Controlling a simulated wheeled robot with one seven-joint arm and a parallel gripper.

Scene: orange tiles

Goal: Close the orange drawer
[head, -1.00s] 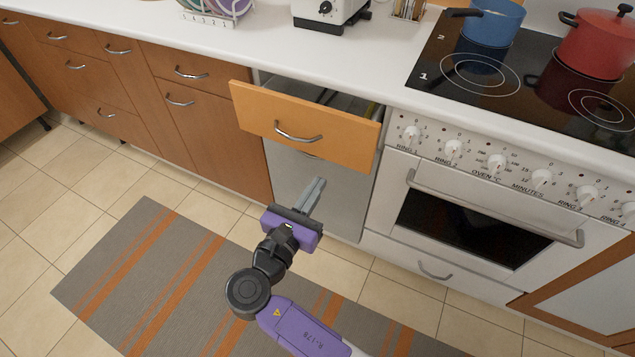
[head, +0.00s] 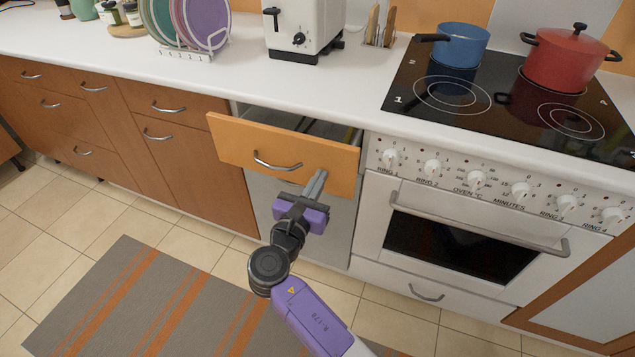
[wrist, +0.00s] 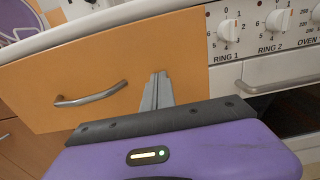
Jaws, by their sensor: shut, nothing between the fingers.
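The orange drawer (head: 228,146) is pulled partly out from under the white counter, and a strip of its inside shows behind its front. Its metal handle (head: 277,164) is on the middle of the front. My gripper (head: 318,174) is shut and empty, in front of the lower right part of the drawer front, to the right of the handle. In the wrist view the fingertips (wrist: 159,77) overlap the orange front (wrist: 170,45), right of the handle (wrist: 90,95). I cannot tell whether they touch it.
The white oven (head: 450,225) with its row of knobs stands just right of the drawer. A blue pot (head: 462,48) and a red pot (head: 565,62) stand on the black hob. Brown cabinets (head: 185,150) are to the left. A striped rug (head: 150,300) lies on the tiled floor.

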